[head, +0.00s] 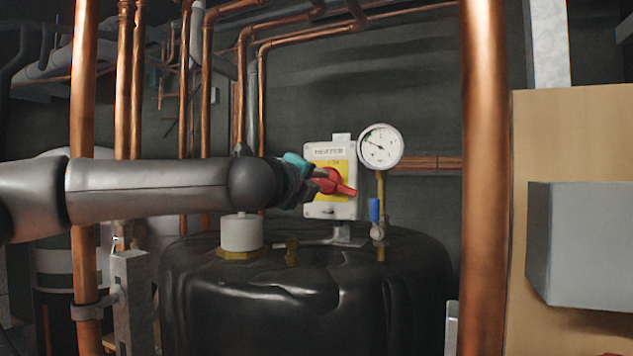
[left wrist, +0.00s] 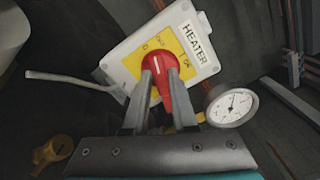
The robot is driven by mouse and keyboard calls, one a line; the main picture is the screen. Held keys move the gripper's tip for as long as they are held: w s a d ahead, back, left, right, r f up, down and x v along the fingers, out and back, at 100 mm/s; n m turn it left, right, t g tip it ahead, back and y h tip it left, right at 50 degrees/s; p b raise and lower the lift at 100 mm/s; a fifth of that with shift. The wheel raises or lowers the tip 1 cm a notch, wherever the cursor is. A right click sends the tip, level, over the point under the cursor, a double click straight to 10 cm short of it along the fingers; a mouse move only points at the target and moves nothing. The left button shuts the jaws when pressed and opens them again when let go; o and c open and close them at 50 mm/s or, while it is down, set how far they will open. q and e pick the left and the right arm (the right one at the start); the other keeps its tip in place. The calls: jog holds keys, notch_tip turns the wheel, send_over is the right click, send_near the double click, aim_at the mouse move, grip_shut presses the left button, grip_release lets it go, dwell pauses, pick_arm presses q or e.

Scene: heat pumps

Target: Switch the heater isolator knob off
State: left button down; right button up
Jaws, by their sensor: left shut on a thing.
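The heater isolator is a white box with a HEATER label (head: 316,205) and a yellow plate, standing above the black tank. Its red knob (head: 330,182) shows in the middle of the plate, with its handle slanting down to the right in the head view. My left gripper (head: 312,180) reaches it from the left. In the left wrist view, the two fingers of my left gripper (left wrist: 160,82) lie on either side of the red knob (left wrist: 158,66), shut on it. A pale mark shows on the knob; the small print on the plate is hard to read. My right gripper is out of view.
A round white gauge (head: 380,147) stands just right of the box, above a blue-handled valve (head: 375,210). The black tank (head: 290,300) lies below. Vertical copper pipes (head: 484,180) stand at left and right. A grey box (head: 590,245) sits at far right.

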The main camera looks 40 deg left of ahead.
pick_arm(q)
jog(key=shift+n, duration=2.8)
jog(key=c, duration=0.8)
grip_release()
jog(key=shift+o, duration=0.2)
jog(key=shift+s+d, duration=0.1)
jog(key=shift+s, duration=0.05)
jog(key=b+v, duration=0.6)
jog(key=v, duration=0.9)
